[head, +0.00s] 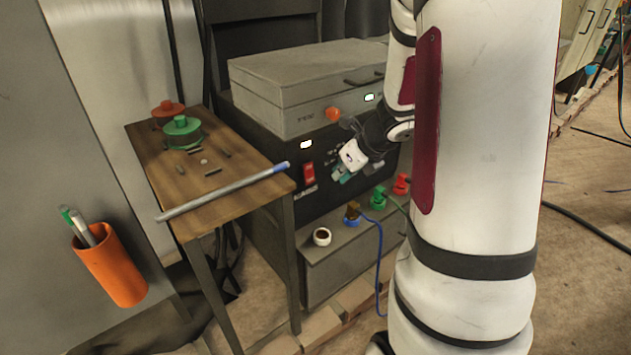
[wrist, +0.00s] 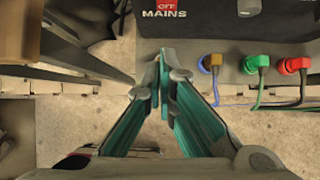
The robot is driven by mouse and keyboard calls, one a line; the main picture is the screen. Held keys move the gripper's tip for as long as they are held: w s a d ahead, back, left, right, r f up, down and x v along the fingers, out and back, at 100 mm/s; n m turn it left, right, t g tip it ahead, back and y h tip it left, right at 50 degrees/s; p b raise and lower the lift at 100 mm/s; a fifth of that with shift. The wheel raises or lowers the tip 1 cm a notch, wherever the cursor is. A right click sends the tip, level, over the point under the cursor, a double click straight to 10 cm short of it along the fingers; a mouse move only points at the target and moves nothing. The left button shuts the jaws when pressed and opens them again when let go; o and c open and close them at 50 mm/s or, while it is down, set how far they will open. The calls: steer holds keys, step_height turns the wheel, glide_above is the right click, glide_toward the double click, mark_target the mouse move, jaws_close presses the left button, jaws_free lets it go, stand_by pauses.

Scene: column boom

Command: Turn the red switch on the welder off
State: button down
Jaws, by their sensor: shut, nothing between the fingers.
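The red switch (head: 308,173) is on the front of the black welder (head: 325,195), left of my gripper in the head view. In the wrist view, the lower part of the red switch (wrist: 167,5) shows at the top edge, with "OFF" on it and "MAINS" printed below. Its upper part is cut off there, and I cannot tell its position. My gripper (head: 342,178) is to the right of the switch in the head view, apart from it. Its teal fingers (wrist: 164,62) are shut and empty, below the switch in the wrist view.
A grey case (head: 300,85) sits on the welder. A wooden table (head: 175,185) with a metal rod (head: 225,190) stands left, its end near the switch. Below are a grey box (head: 320,265) with blue, green and red connectors (head: 401,184) and cables. An orange cup (head: 110,268) holds pens.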

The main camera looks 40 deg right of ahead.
mark_target(309, 173)
steer(key=w+r+b+x, duration=0.1)
steer(key=b+x, duration=0.3)
steer(key=x, duration=0.8)
steer(key=shift+w, duration=0.9)
steer(key=shift+w+f+b, duration=0.1)
steer(key=shift+b, duration=0.2)
steer(key=t+b, duration=0.1)
steer(key=b, duration=0.3)
steer(key=shift+w+a+f, duration=0.1)
steer(key=shift+w+f, duration=0.2)
steer(key=shift+r+p, duration=0.25)
steer(key=shift+p, duration=0.1)
